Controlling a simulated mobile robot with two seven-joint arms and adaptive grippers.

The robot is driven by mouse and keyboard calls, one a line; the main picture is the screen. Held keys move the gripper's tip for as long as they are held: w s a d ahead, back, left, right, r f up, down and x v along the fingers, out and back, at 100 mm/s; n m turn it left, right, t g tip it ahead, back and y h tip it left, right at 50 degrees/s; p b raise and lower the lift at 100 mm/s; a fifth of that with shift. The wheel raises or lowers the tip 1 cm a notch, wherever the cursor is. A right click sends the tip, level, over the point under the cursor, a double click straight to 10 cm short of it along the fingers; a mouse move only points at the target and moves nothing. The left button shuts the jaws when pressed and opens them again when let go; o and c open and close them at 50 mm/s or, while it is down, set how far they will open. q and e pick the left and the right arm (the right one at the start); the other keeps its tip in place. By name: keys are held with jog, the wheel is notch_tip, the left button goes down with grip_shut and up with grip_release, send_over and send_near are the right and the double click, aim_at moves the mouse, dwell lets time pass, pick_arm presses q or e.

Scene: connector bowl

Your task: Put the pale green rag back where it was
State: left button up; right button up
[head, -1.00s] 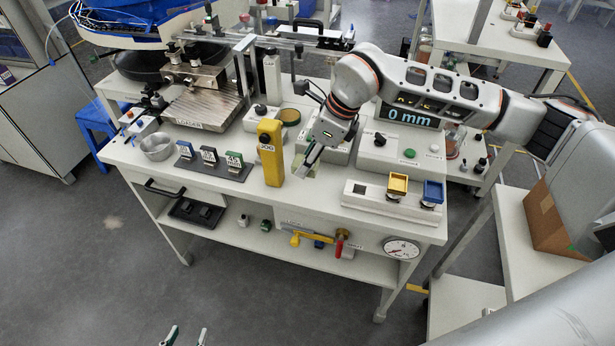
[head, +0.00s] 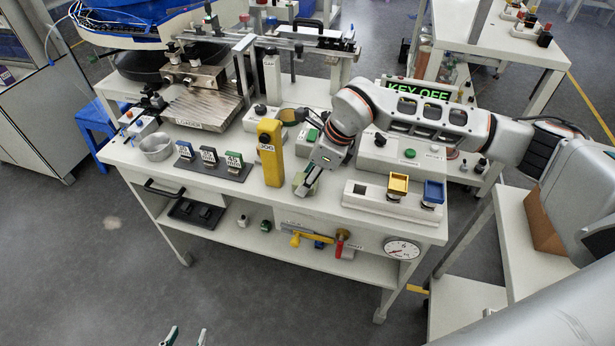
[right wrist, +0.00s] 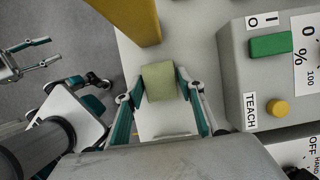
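The pale green rag (right wrist: 158,82) is a small folded block between the fingertips of my right gripper (right wrist: 160,76) in the right wrist view. The fingers touch its two sides and hold it. In the head view my right gripper (head: 305,188) is low over the white bench, right of the yellow pendant, with the rag (head: 313,181) partly hidden by it. Whether the rag touches the bench top I cannot tell. My left gripper (head: 185,338) shows at the bottom edge of the head view, open and empty over the floor.
The yellow JOG pendant (head: 270,152) stands close left of the right gripper. The grey TEACH box (right wrist: 268,75) is to its right. Number stands (head: 208,157) and a metal bowl (head: 156,148) are left.

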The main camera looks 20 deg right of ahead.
jog(key=shift+o, duration=0.5)
jog(key=shift+r, duration=0.15)
jog(key=shift+d+r, duration=0.15)
jog(key=shift+r, duration=0.2)
jog(key=v, duration=1.1)
jog(key=shift+s+r, duration=0.1)
jog(key=shift+s, duration=0.05)
